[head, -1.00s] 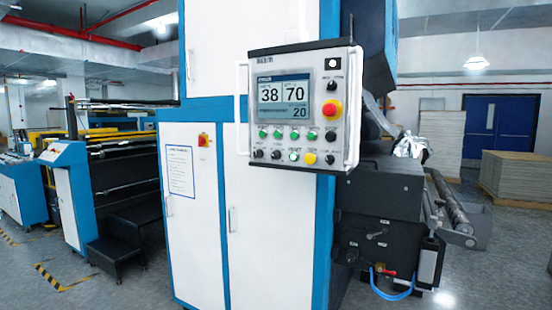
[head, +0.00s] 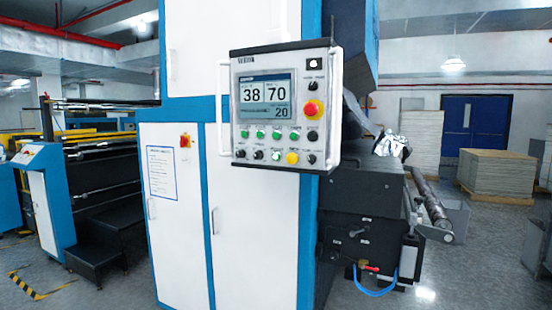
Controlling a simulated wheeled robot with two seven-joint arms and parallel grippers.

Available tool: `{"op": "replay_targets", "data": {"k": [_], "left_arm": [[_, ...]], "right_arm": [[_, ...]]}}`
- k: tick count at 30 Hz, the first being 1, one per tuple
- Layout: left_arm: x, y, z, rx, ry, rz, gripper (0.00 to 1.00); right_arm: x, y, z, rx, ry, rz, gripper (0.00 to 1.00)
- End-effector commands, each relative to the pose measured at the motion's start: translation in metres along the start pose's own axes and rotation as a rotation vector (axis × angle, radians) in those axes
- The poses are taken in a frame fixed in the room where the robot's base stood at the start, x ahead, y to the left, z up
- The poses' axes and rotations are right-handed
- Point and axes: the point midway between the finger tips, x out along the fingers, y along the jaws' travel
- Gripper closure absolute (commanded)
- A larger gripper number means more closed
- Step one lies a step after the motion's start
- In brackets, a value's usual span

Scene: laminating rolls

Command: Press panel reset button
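The control panel (head: 283,173) hangs on the front of a white and blue machine cabinet, a little above the middle of the head view. It carries a screen (head: 265,97) reading 38, 70 and 20. A red mushroom button on a yellow base (head: 313,108) sits right of the screen. Below the screen are several green buttons (head: 260,134), several black knobs (head: 311,136) and one yellow button (head: 291,157). The labels are too small to read, so I cannot tell which one is the reset button. Neither of my grippers shows in the view.
The cabinet doors (head: 178,220) stand below the panel. A dark roller unit (head: 360,225) with a metal roll (head: 430,200) juts out at the right, a blue hose (head: 372,290) near the floor. Dark steps (head: 95,240) stand at the left. Grey floor lies further right.

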Motion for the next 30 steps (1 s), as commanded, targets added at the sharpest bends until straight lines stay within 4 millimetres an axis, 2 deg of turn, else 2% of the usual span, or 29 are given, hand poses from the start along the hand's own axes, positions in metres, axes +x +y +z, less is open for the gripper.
{"op": "replay_targets", "data": {"k": [1,4,30], "left_arm": [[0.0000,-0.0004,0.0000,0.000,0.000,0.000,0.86],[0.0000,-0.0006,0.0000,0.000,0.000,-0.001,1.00],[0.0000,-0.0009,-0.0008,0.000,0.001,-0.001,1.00]], "right_arm": [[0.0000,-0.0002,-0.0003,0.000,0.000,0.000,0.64],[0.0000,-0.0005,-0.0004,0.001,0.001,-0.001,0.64],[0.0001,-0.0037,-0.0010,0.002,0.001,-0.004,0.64]]}}
